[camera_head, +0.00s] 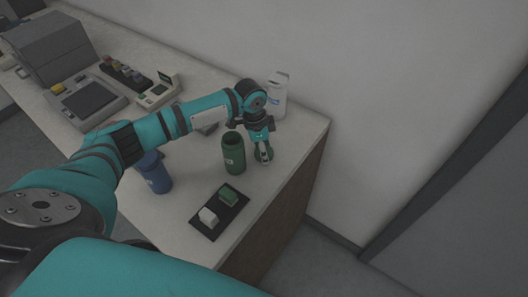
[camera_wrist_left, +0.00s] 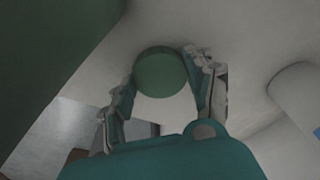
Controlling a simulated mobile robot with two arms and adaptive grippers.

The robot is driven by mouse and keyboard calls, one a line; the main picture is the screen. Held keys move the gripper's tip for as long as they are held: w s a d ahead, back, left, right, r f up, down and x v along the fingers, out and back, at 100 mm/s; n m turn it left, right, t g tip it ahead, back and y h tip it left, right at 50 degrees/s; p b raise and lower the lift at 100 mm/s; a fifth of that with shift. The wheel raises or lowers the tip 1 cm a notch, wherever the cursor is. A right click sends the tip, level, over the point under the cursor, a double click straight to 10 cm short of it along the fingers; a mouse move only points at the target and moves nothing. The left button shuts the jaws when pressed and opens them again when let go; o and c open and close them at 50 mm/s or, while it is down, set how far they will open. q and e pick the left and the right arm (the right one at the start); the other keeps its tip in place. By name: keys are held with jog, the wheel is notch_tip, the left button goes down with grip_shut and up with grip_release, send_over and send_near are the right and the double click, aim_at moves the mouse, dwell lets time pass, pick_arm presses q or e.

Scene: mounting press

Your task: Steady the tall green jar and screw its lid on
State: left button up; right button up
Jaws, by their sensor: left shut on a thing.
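The tall green jar (camera_head: 234,155) stands upright on the counter near its right end, with its dark mouth open at the top. In the left wrist view, a large dark green surface, apparently the jar's side (camera_wrist_left: 45,60), fills the upper left. My left gripper (camera_head: 264,154) reaches down just right of the jar, apart from it. It is shut on a round green lid (camera_wrist_left: 165,73), whose flat disc shows between the two fingers in the left wrist view. In the head view the fingers partly cover the lid. My right gripper is in neither view.
A blue jar (camera_head: 155,175) stands left of the green jar. A dark tray (camera_head: 204,229) with a green and a white block lies in front. A white bottle (camera_head: 280,97) stands behind, by the wall. A grey machine (camera_head: 88,101) is farther left. The counter's right edge is close.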

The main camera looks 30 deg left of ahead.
pick_arm(q)
jog(key=shift+c, duration=0.5)
jog(key=shift+r, duration=0.5)
notch_tip(320, 180, up, 2)
jog(key=shift+w+r+b, duration=0.1)
jog(key=shift+b, duration=0.45)
jog(key=s+d+r+b, duration=0.1)
jog(key=s+d, duration=0.1)
jog(key=d, duration=0.5)
jog(key=s+d+b, duration=0.1)
jog(key=s+d, duration=0.2)
jog(key=d, duration=0.5)
jog(key=shift+s+r+b, duration=0.3)
jog(key=shift+s+r, duration=0.05)
jog(key=shift+r, duration=0.05)
jog(key=s+a+r+n+y, duration=0.1)
jog(key=s+a+r+n, duration=0.5)
jog(key=s+n, duration=0.4)
jog(key=shift+s+a+r+n+t, duration=0.3)
jog(key=shift+s+a+r+t, duration=0.1)
jog(key=shift+s+a, duration=0.3)
